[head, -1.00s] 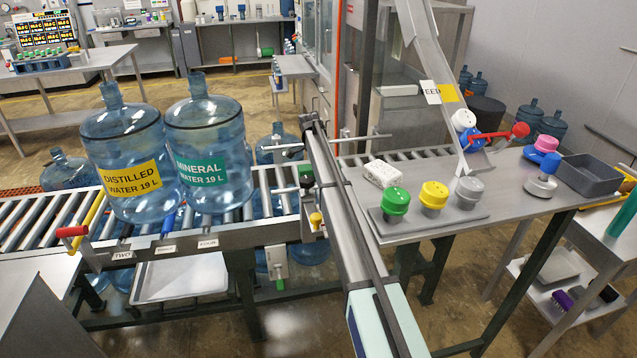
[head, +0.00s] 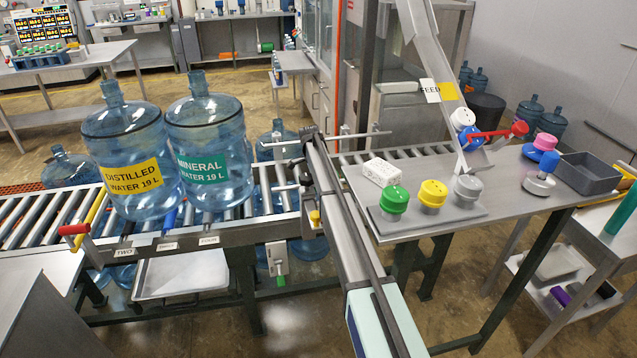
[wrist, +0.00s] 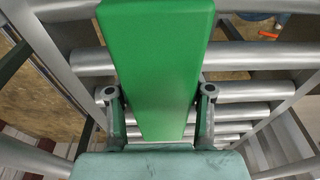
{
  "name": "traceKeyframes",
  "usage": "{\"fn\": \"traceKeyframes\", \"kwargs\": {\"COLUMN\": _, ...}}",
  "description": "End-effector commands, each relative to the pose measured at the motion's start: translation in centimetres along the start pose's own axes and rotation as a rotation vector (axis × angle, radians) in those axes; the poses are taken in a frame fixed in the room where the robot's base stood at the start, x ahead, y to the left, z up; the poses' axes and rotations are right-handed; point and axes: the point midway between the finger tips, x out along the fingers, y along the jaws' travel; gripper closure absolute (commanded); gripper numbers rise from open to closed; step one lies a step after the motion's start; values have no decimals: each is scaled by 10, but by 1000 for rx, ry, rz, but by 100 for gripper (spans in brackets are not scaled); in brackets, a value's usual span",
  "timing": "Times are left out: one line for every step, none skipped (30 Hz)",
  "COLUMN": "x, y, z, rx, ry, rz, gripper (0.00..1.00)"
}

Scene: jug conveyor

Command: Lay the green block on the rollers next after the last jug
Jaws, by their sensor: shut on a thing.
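In the wrist view my gripper (wrist: 158,98) is shut on the green block (wrist: 155,60), with a finger on each side. The block is long and hangs over the metal rollers (wrist: 250,90); I cannot tell whether it touches them. In the head view two blue jugs stand upright on the roller conveyor (head: 40,212): the distilled water jug (head: 128,150) on the left and the mineral water jug (head: 208,140) to its right. A short stretch of rollers (head: 283,200) right of the mineral jug is bare. I cannot make out my gripper or the block in the head view.
A long grey beam (head: 345,225) stands right of the bare rollers. A side table (head: 455,225) holds green, yellow and grey buttons, a white block (head: 382,172) and a grey bin (head: 588,172). A red-handled lever (head: 75,230) is at the conveyor's front left.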

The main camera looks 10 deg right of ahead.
Motion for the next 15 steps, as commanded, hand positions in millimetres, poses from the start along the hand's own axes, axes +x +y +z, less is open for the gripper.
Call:
{"fn": "traceKeyframes", "kwargs": {"x": 2, "y": 0, "z": 0, "rx": 0, "ry": 0, "rz": -1, "gripper": 100}}
{"fn": "traceKeyframes", "kwargs": {"x": 2, "y": 0, "z": 0, "rx": 0, "ry": 0, "rz": -1, "gripper": 100}}
{"fn": "traceKeyframes", "kwargs": {"x": 4, "y": 0, "z": 0, "rx": 0, "ry": 0, "rz": -1, "gripper": 100}}
{"fn": "traceKeyframes", "kwargs": {"x": 4, "y": 0, "z": 1, "rx": 0, "ry": 0, "rz": 0, "gripper": 45}}
{"fn": "traceKeyframes", "kwargs": {"x": 3, "y": 0, "z": 1, "rx": 0, "ry": 0, "rz": 0, "gripper": 35}}
{"fn": "traceKeyframes", "kwargs": {"x": 3, "y": 0, "z": 1, "rx": 0, "ry": 0, "rz": 0, "gripper": 24}}
{"fn": "traceKeyframes", "kwargs": {"x": 3, "y": 0, "z": 1, "rx": 0, "ry": 0, "rz": 0, "gripper": 24}}
{"fn": "traceKeyframes", "kwargs": {"x": 3, "y": 0, "z": 0, "rx": 0, "ry": 0, "rz": 0, "gripper": 24}}
{"fn": "traceKeyframes", "kwargs": {"x": 3, "y": 0, "z": 0, "rx": 0, "ry": 0, "rz": 0, "gripper": 24}}
{"fn": "traceKeyframes", "kwargs": {"x": 3, "y": 0, "z": 0, "rx": 0, "ry": 0, "rz": 0, "gripper": 24}}
{"fn": "traceKeyframes", "kwargs": {"x": 3, "y": 0, "z": 0, "rx": 0, "ry": 0, "rz": 0, "gripper": 24}}
{"fn": "traceKeyframes", "kwargs": {"x": 3, "y": 0, "z": 0, "rx": 0, "ry": 0, "rz": 0, "gripper": 24}}
{"fn": "traceKeyframes", "kwargs": {"x": 3, "y": 0, "z": 0, "rx": 0, "ry": 0, "rz": 0, "gripper": 24}}
{"fn": "traceKeyframes", "kwargs": {"x": 3, "y": 0, "z": 0, "rx": 0, "ry": 0, "rz": 0, "gripper": 24}}
{"fn": "traceKeyframes", "kwargs": {"x": 3, "y": 0, "z": 0, "rx": 0, "ry": 0, "rz": 0, "gripper": 24}}
